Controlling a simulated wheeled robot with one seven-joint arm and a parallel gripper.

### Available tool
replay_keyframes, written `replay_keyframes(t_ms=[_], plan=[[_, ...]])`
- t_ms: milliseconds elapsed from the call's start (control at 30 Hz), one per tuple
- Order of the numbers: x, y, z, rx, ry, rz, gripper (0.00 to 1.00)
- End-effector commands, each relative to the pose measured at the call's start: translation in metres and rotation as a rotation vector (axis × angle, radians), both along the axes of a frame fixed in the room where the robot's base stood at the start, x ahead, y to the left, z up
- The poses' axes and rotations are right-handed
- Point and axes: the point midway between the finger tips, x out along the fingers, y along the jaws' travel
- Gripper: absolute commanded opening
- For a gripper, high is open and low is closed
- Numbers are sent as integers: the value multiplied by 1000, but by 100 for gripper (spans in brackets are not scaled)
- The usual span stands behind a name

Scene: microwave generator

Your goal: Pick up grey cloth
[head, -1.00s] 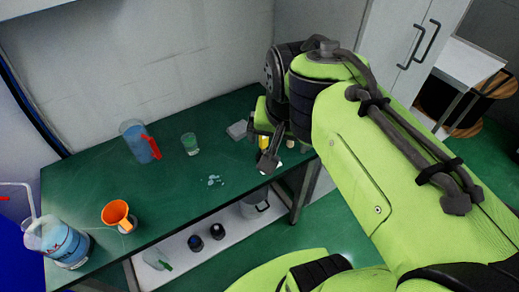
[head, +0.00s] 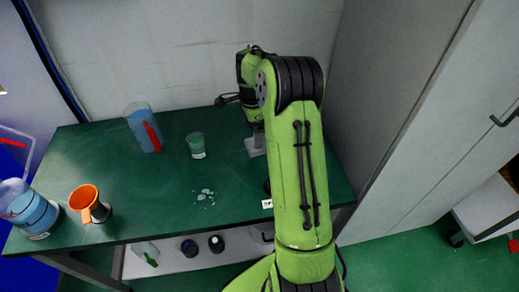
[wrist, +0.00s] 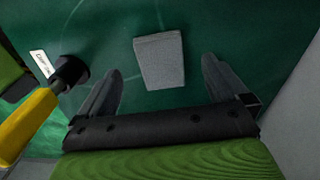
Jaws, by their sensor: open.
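The grey cloth (wrist: 160,60) is a flat, folded rectangle on the green table. It lies just ahead of and between the two fingers of my gripper (wrist: 160,85) in the wrist view. My gripper is open and empty, and no finger touches the cloth in that view.
The green table (head: 150,190) also holds a blue-filled pitcher (head: 141,128), a glass (head: 196,146), an orange funnel (head: 84,198) and a small spill (head: 204,196). A yellow-handled tool (wrist: 28,122) lies left of my gripper. A wall stands close behind the table.

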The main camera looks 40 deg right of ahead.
Motion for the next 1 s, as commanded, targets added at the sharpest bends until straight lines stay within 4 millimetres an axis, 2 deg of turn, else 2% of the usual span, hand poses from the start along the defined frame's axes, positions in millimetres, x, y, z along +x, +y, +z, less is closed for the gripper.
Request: replay_keyframes(t_ms=[167, 400, 600, 900, 967, 1000], plan=[[-1, -1, -18, 0, 0, 0, 100], [-3, -2, -60, 1, 1, 2, 100], [-2, -2, -59, -1, -2, 2, 100], [-2, -2, -58, -1, -2, 1, 54], [-2, -2, -58, -1, -2, 1, 45], [-2, -2, -58, -1, -2, 1, 45]])
